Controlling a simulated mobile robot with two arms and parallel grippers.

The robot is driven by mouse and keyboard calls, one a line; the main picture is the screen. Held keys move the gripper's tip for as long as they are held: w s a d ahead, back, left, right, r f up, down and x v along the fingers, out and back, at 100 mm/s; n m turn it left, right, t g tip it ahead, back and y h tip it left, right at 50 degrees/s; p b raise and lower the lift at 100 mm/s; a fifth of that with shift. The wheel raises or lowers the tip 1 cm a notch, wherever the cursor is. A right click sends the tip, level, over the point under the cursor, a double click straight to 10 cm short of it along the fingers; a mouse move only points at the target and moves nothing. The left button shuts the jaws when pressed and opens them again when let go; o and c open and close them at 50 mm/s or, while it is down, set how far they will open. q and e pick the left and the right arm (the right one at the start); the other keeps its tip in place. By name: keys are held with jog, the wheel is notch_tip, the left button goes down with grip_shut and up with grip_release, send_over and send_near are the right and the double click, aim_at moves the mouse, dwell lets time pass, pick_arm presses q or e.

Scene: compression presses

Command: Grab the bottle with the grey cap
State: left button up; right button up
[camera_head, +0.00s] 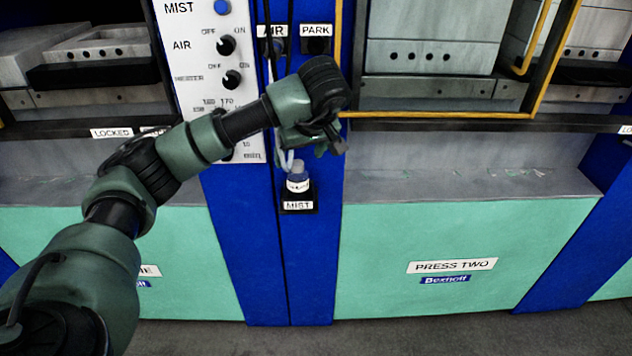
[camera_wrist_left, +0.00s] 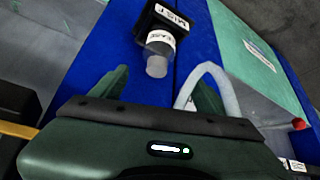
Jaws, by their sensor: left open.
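The bottle (camera_head: 298,186) stands upright in a black holder (camera_head: 299,204) labelled MIST on the blue panel. It has a white label, a bluish body and a grey cap (camera_head: 297,167). In the left wrist view the bottle (camera_wrist_left: 160,46) is above centre, with its grey cap (camera_wrist_left: 156,67) towards my gripper. My left gripper (camera_head: 316,143) is just above the bottle in the head view. In the left wrist view my left gripper (camera_wrist_left: 160,88) has its fingers apart, with nothing between them and the cap just beyond. My right gripper is not in view.
A pale looped hose (camera_wrist_left: 215,80) is beside the right finger in the wrist view. Black cables (camera_head: 268,60) hang down the blue panel. A yellow-framed press door (camera_head: 440,115) is right of my gripper. A control panel (camera_head: 200,50) with knobs stands left, behind my arm.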

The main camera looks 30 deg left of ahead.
aim_at(299, 164)
pick_arm(q)
jog(key=p+x, duration=0.1)
jog(key=x, duration=0.6)
jog(key=shift+w+d+f, duration=0.15)
grip_shut()
